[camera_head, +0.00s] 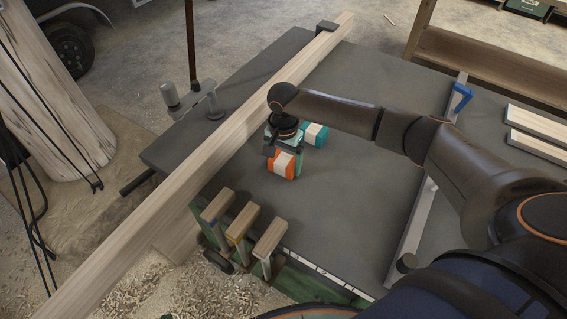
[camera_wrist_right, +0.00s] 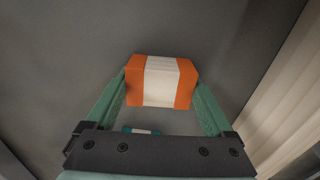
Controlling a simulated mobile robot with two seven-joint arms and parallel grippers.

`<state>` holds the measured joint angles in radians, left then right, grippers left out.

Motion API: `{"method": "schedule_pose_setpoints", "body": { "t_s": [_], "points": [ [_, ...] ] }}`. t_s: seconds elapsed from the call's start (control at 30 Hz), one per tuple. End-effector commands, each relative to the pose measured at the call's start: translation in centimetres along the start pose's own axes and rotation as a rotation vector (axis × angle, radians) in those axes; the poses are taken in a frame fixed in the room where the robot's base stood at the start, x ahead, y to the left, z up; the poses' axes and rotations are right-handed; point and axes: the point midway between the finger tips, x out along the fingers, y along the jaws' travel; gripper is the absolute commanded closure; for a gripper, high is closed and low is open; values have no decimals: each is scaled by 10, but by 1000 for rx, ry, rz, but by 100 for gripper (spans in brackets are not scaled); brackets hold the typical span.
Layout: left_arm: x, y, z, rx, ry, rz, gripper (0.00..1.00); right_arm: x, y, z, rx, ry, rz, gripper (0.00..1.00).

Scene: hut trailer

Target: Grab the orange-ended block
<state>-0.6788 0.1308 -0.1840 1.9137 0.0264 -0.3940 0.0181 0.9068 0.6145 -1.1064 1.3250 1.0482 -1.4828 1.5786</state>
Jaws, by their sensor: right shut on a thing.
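The orange-ended block (camera_head: 281,165), with a pale middle band, is at my right gripper (camera_head: 285,152) over the grey table (camera_head: 350,200) in the head view. In the right wrist view the block (camera_wrist_right: 160,80) sits between the two green fingers of the right gripper (camera_wrist_right: 160,88), which are shut on its orange ends. A teal-ended block (camera_head: 314,135) with a pale middle stands on the table just behind the gripper; a small part of it shows in the wrist view (camera_wrist_right: 141,131). I cannot tell whether the orange-ended block touches the table. My left gripper is not in view.
A long timber beam (camera_head: 200,186) crosses the table's left side. Three wood-handled tools (camera_head: 243,222) stand at the front edge. A metal bar clamp (camera_head: 413,235) lies to the right, with pale boards (camera_head: 540,122) beyond it. The table between block and bar is clear.

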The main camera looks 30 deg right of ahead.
Motion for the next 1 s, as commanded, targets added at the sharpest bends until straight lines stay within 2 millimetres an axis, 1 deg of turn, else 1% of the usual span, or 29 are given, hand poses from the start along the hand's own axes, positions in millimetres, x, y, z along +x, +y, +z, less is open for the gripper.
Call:
{"method": "schedule_pose_setpoints", "body": {
  "t_s": [0.03,0.1,0.37,0.53,0.63,0.7,0.77,0.87,1.0],
  "points": [
    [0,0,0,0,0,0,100,0,0,0,0,0,0,61],
    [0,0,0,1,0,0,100,0,0,0,0,0,-1,69],
    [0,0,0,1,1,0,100,-1,0,0,0,1,-1,69],
    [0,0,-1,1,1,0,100,-10,-1,0,0,1,-3,69],
    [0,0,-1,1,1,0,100,-23,-1,-1,0,1,-4,69],
    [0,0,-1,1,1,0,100,-35,-1,-1,0,1,-5,69],
    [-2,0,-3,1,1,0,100,-42,2,7,-3,0,-3,69],
    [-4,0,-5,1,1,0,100,-58,6,20,-5,0,-4,69],
    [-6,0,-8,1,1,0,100,-84,14,41,-5,0,-5,69]
  ]
}}
